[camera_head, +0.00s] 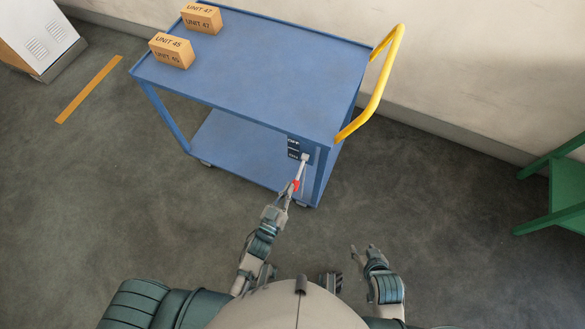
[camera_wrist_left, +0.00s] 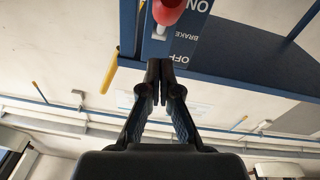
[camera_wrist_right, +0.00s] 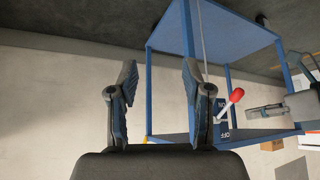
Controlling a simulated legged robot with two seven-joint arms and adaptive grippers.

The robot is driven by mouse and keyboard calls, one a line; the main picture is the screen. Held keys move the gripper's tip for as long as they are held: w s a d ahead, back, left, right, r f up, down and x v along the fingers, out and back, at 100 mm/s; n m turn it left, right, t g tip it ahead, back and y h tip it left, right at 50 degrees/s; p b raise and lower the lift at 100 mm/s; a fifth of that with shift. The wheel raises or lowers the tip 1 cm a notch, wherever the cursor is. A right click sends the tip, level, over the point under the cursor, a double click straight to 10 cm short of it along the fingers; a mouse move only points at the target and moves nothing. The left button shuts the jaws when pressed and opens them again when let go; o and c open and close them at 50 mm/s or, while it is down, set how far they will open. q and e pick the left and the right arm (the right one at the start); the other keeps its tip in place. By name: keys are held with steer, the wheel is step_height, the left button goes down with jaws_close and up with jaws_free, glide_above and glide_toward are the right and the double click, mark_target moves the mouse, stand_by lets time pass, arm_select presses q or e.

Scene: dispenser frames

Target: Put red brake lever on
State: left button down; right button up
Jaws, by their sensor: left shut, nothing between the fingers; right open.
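The brake lever has a red knob (camera_head: 295,185) on a pale shaft, standing out from a dark plate on the blue cart. In the right wrist view the red knob (camera_wrist_right: 236,95) slants to the ON-label side of the upside-down plate. In the left wrist view the red knob (camera_wrist_left: 168,11) is beside ON. My left gripper (camera_head: 290,192) is shut and empty close to the knob; its fingertips (camera_wrist_left: 160,66) are on the OFF side with a visible gap from the knob. My right gripper (camera_head: 364,251) is open and empty, away from the cart; its fingers (camera_wrist_right: 157,75) are spread.
The blue cart (camera_head: 262,70) carries two boxes (camera_head: 171,52) at its far left and has a yellow handle (camera_head: 385,75) at right. A green stand (camera_head: 566,185) is at the right edge. The floor between it and the cart is clear.

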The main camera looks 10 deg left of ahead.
mark_target(294, 183)
steer(key=w+a+r+t+y+b, duration=0.2)
steer(key=w+a+r+t+b, duration=0.1)
steer(key=w+r+t, duration=0.4)
arm_select(q)
steer(key=shift+w+d+f+t+h+b, duration=0.1)
steer(key=shift+w+f+t+h+b, duration=0.15)
steer(key=shift+f+t+b, duration=0.6)
steer(key=shift+w+f+t+h+b, duration=0.2)
steer(key=shift+f+t+b, duration=0.15)
steer(key=shift+f+b, duration=0.95)
arm_select(e)
step_height(294, 183, up, 8)
steer(key=w+a+t+y, duration=0.2)
steer(key=t, duration=0.5)
steer(key=shift+w+t, duration=0.3)
steer(key=shift+w, duration=0.05)
arm_select(q)
steer(key=shift+f, duration=0.25)
arm_select(e)
steer(key=shift+a+r, duration=0.1)
